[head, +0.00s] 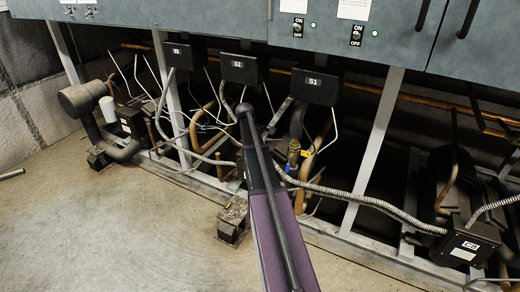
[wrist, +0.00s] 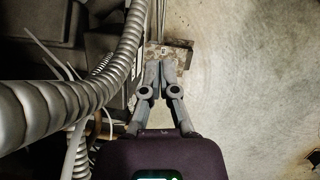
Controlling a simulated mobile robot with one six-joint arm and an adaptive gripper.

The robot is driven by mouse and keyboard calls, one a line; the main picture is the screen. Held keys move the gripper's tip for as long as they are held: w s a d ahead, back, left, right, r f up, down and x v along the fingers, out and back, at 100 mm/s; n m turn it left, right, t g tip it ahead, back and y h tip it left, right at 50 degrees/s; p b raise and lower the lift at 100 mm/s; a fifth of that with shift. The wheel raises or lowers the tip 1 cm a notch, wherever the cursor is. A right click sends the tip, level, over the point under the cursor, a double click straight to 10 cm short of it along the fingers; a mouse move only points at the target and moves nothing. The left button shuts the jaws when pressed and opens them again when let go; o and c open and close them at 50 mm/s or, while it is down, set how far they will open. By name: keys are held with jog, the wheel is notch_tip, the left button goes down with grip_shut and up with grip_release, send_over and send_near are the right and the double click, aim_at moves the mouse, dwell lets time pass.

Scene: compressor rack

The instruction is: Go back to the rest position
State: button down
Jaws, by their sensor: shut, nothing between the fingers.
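My gripper (wrist: 160,68) shows in the wrist view with its two grey fingers brought together and nothing between them. Its fingertips point at a worn, speckled metal foot (wrist: 178,43) on the floor. I cannot tell how far above the foot they are. In the head view my purple arm reaches from the bottom edge up toward the rack, and my gripper cannot be made out there.
A ribbed flexible conduit (wrist: 120,55) runs close to the left of my gripper in the wrist view. Boxes S2 (head: 239,69) and S1 (head: 315,87), pipes and wires crowd the rack around my arm.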

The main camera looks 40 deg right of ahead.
dwell(0.3)
jog(key=s+a+m+t+y, duration=0.15)
jog(key=s+a, duration=0.45)
jog(key=a, duration=0.8)
jog(key=s+a+m, duration=0.3)
jog(key=s+a, duration=0.3)
jog(key=a, duration=0.8)
jog(key=s+a+m+t+y, duration=0.15)
jog(key=s+a, duration=0.45)
jog(key=a, duration=0.8)
notch_tip(320, 180, up, 23)
jog(key=p, duration=2.3)
jog(key=shift+w+a+m+g+p, duration=0.2)
jog(key=shift+a+m+g+p, duration=0.1)
jog(key=shift+a+p, duration=0.1)
jog(key=shift+f, duration=0.15)
